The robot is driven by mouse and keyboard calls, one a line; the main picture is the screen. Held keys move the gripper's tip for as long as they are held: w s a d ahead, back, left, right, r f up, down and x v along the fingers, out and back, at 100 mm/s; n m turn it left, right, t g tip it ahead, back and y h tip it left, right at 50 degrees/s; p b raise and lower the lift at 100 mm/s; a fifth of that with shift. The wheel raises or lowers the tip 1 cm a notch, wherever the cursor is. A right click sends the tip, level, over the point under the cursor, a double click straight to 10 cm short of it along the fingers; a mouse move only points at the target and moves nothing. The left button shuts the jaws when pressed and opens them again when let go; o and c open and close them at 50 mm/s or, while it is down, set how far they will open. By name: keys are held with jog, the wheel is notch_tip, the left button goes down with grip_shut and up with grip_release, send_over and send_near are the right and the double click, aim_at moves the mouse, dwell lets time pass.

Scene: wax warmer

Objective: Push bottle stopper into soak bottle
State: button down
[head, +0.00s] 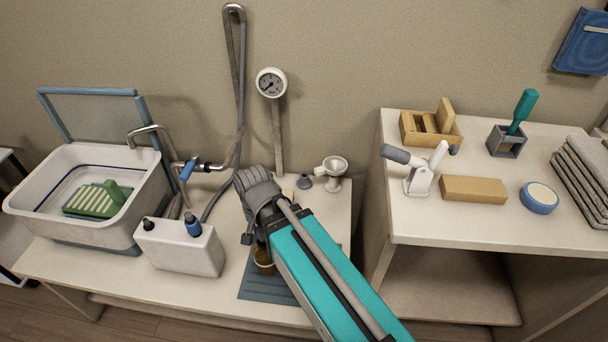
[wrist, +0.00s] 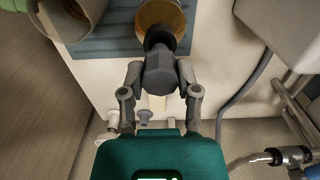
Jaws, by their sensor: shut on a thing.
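My gripper (wrist: 160,72) is shut on a dark grey faceted bottle stopper (wrist: 160,80) in the wrist view. The stopper's black lower end overlaps the round mouth of the amber-brown soak bottle (wrist: 148,14). I cannot tell whether that end is inside the mouth or just above it. In the head view the bottle (head: 263,265) shows only in part, standing on a blue-grey mat (head: 262,288).
A white canister (head: 180,250) stands left of the mat. Behind are a small grey knobbed piece (head: 304,182) and a white cup-shaped fixture (head: 333,172). A hose (head: 222,185) and tap (head: 150,132) lie to the left. A higher shelf (head: 440,222) rises at right.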

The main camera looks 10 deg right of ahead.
jog(key=shift+f+b, duration=1.4)
dwell(0.8)
jog(key=shift+c, duration=1.3)
grip_release()
jog(key=shift+r+p, duration=0.5)
jog(key=shift+r+p, duration=3.5)
jog(key=shift+d+r, duration=0.1)
